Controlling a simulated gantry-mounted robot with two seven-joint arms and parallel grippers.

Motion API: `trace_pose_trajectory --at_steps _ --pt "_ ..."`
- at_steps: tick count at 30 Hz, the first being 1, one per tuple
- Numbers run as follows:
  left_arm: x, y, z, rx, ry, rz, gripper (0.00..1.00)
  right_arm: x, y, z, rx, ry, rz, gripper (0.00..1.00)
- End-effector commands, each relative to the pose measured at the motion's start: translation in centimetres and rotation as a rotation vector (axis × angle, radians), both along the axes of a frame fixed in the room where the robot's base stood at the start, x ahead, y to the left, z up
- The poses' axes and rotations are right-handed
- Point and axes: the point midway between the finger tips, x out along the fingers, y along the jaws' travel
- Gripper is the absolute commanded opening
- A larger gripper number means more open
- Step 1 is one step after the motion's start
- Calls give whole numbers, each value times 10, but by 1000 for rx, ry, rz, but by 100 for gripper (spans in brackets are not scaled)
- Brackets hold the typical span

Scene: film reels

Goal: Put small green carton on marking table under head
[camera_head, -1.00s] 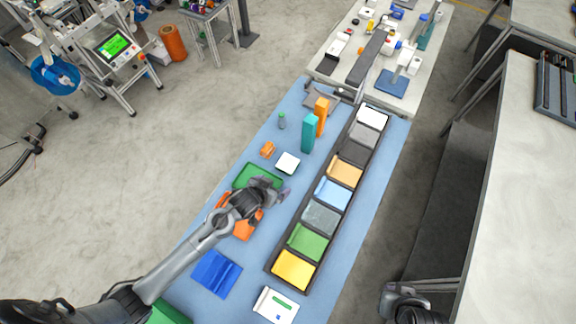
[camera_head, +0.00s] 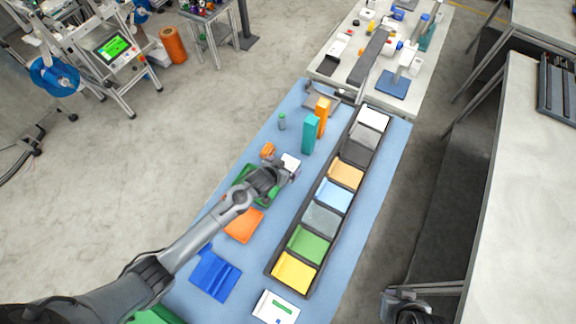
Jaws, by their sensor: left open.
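A flat green piece (camera_head: 240,177) lies on the blue mat, largely hidden under my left gripper (camera_head: 288,176). The gripper is open, over the mat beside a small white box (camera_head: 291,161); I cannot tell whether it touches anything. A teal-green upright carton (camera_head: 309,136) stands further up, next to an orange upright carton (camera_head: 322,116). I cannot tell which green piece is the small green carton. On the far table stands a device with a raised head (camera_head: 405,58) and a blue plate (camera_head: 392,84) at its foot. My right gripper (camera_head: 405,306) is partly visible at bottom right.
A row of coloured bins in a dark tray (camera_head: 268,270) runs along the mat (camera_head: 236,288). Orange (camera_head: 244,226) and blue (camera_head: 215,275) flat pieces and a white box (camera_head: 275,307) lie nearer. The far table (camera_head: 345,20) holds several small items.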

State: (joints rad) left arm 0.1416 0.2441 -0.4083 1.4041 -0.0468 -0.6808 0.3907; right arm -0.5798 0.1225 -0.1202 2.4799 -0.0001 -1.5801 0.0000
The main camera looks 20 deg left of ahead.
Motion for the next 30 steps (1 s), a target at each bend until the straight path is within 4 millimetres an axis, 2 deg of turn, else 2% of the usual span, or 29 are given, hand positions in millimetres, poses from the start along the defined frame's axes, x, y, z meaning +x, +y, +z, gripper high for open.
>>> trace_pose_trajectory --at_steps 7,18,30 --pt "18 -2 -20 1 0 -1 100 0 0 -5 1 0 -1 0" --pt "21 -3 -23 0 0 0 98 0 1 -5 4 0 -3 0" --pt "21 -3 -23 0 1 0 37 0 1 -6 4 0 -3 0"
